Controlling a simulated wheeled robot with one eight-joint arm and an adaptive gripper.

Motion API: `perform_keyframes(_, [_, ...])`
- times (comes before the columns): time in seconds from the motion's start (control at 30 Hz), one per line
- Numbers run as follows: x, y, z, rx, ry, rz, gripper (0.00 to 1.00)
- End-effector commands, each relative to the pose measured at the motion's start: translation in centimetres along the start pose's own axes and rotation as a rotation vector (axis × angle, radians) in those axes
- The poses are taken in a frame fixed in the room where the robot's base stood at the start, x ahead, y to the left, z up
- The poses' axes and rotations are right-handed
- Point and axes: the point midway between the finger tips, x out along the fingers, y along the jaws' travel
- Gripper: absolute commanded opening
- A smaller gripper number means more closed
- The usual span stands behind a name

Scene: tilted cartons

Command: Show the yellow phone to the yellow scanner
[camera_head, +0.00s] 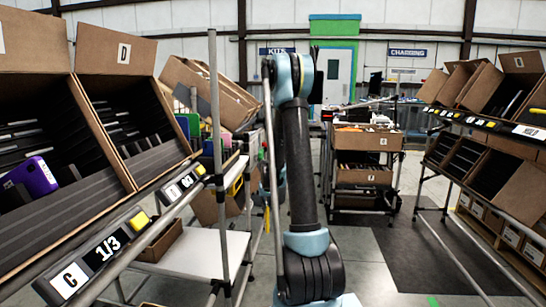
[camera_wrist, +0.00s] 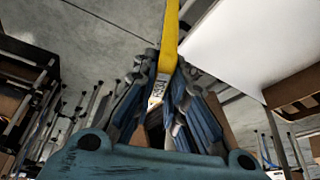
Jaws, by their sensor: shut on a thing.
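My gripper (camera_wrist: 167,62) is shut on the yellow phone (camera_wrist: 171,30) in the wrist view. The phone shows nearly edge-on as a narrow yellow strip between the fingers, with a pale label low on it. It is held beside the edge of a white surface; I cannot tell how far apart they are. In the head view my raised arm fills the middle and I cannot make out the gripper clearly. A small yellow item (camera_head: 235,187) shows behind the grey post there; I cannot tell whether it is the phone or the scanner.
Tilted cartons C and D (camera_head: 123,53) stand at the left, with a purple phone (camera_head: 38,177) in C. A label rail (camera_head: 108,243) runs below them. A white shelf (camera_head: 192,253) and grey post (camera_head: 217,130) are near my arm. Floor (camera_head: 390,270) is open to the right.

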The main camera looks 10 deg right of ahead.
Motion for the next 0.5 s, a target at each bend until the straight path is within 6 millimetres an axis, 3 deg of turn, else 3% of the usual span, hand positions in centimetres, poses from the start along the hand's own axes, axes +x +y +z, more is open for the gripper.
perform_keyframes(0.17, [-2.7,0.0,-1.4,0.028,-0.002,0.012,0.0])
perform_keyframes(0.5, [-13.8,1.2,-5.5,0.151,-0.006,0.066,0.0])
